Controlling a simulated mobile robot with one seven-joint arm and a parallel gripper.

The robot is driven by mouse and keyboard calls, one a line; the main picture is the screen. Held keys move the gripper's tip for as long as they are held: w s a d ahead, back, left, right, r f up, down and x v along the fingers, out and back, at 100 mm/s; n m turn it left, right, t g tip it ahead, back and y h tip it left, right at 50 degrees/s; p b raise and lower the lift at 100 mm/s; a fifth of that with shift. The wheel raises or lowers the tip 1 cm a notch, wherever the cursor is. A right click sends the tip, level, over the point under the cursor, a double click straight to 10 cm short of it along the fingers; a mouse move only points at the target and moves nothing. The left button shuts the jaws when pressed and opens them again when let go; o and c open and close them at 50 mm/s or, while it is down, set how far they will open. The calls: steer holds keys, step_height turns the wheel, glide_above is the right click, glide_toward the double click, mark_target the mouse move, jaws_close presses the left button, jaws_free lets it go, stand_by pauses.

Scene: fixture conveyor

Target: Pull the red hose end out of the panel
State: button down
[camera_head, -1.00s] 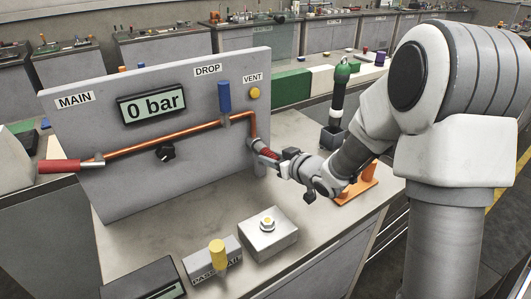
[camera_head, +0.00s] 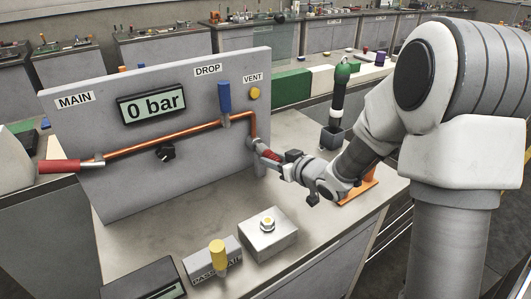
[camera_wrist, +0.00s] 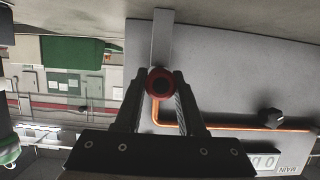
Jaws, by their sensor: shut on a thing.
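The red hose end (camera_head: 270,154) is at the right part of the grey panel (camera_head: 180,185), beside the port (camera_head: 254,143) at the lower end of the copper pipe (camera_head: 170,142). A short pale metal piece shows between the red part and the port. I cannot tell whether it is still inside the port. My gripper (camera_head: 280,161) is shut on the red hose end. In the wrist view, the fingers of my gripper (camera_wrist: 160,88) stand on both sides of the round red hose end (camera_wrist: 160,72), which has a dark centre. The display (camera_head: 154,106) reads 0 bar.
A blue handle (camera_head: 224,96) sits on the pipe, a yellow vent button (camera_head: 254,93) and black knob (camera_head: 165,153) on the panel. A grey box with a pale button (camera_head: 268,240) and a yellow-knobbed box (camera_head: 217,262) stand in front. An orange stand (camera_head: 360,190) is behind my wrist.

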steer(key=shift+s+d, duration=0.35)
steer(key=shift+s, duration=0.15)
stand_by(0.3)
steer(key=shift+s+d, duration=0.65)
steer(key=shift+s, duration=0.3)
steer(key=shift+s+d, duration=0.65)
steer(key=shift+s, duration=0.3)
